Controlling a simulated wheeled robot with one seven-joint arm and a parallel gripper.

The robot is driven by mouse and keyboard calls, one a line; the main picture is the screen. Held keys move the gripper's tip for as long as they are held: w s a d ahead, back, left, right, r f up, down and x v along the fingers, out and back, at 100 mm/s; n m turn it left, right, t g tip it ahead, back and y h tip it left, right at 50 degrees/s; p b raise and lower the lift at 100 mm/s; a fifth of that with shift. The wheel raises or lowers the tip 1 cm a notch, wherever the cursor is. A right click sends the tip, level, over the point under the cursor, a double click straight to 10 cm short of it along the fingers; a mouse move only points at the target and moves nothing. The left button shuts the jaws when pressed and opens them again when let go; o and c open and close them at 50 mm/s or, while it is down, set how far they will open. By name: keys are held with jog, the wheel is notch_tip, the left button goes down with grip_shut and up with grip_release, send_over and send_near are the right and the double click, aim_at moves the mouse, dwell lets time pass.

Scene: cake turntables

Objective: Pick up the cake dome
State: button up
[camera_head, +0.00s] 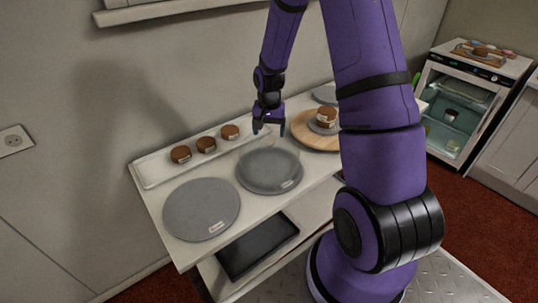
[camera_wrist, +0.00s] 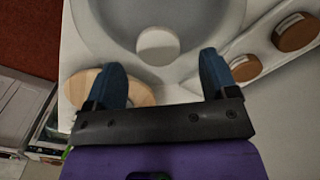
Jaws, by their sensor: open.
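The cake dome (camera_head: 272,158) is clear and hard to make out. It appears to stand over the middle grey turntable (camera_head: 268,187). In the wrist view its pale round knob (camera_wrist: 158,46) shows just beyond and between my fingertips. My gripper (camera_head: 269,129) is above the dome, pointing down. In the wrist view my gripper (camera_wrist: 161,66) has its two blue fingers spread wide with nothing between them. Whether the fingertips are level with the knob is hard to tell.
A bare grey turntable (camera_head: 201,209) lies to the left. A white tray (camera_head: 157,176) with small brown cakes (camera_head: 205,145) runs along the wall. A round wooden board (camera_head: 311,139) with a layered cake (camera_head: 326,116) is to the right. A glass-door fridge (camera_head: 464,104) stands further right.

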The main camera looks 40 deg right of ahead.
aim_at(269, 139)
notch_tip(269, 139, down, 4)
jog(key=shift+s+f, duration=0.1)
jog(key=c, duration=1.3)
jog(key=shift+r, duration=0.25)
